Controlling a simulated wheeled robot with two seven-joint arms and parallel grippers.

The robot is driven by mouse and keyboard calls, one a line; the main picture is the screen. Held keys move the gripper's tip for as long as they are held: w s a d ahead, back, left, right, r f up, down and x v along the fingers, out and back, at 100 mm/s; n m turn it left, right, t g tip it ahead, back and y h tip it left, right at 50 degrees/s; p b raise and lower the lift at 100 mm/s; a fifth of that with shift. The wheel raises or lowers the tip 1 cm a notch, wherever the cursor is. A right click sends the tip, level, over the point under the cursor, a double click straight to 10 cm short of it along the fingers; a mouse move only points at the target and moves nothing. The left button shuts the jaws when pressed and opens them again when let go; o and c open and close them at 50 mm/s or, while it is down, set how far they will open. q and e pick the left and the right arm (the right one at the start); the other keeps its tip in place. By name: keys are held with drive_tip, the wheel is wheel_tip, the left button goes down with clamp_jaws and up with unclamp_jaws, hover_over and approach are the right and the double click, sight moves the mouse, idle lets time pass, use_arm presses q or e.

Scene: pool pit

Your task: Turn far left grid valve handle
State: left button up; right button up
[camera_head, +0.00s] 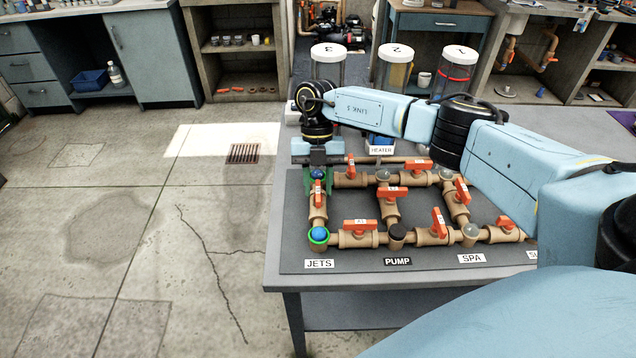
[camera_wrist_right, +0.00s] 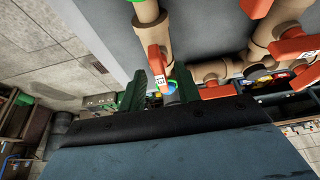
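A grid of tan pipes lies on a dark board on the table. The far left valve's orange handle (camera_head: 318,193) sits on the left vertical pipe and points along it. In the right wrist view this labelled handle (camera_wrist_right: 157,64) reaches toward the gap between the fingertips. My right gripper (camera_head: 317,177) points down over the grid's back left corner, its green fingers apart. In the wrist view the right gripper (camera_wrist_right: 158,92) has one finger on each side of a blue knob (camera_wrist_right: 169,86) and the handle's end. Contact cannot be told. My left gripper is not in view.
Other orange handles stand close by: one behind (camera_head: 351,167), one in front (camera_head: 360,226). A blue-and-green knob (camera_head: 319,236) marks the front left corner. White-lidded canisters (camera_head: 328,62) stand behind the grid. The floor left of the table (camera_head: 276,272) is clear.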

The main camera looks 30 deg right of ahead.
drive_tip(key=b+v, duration=0.1)
drive_tip(key=v, duration=1.2)
drive_tip(key=shift+r, duration=0.15)
drive_tip(key=shift+w, duration=0.1)
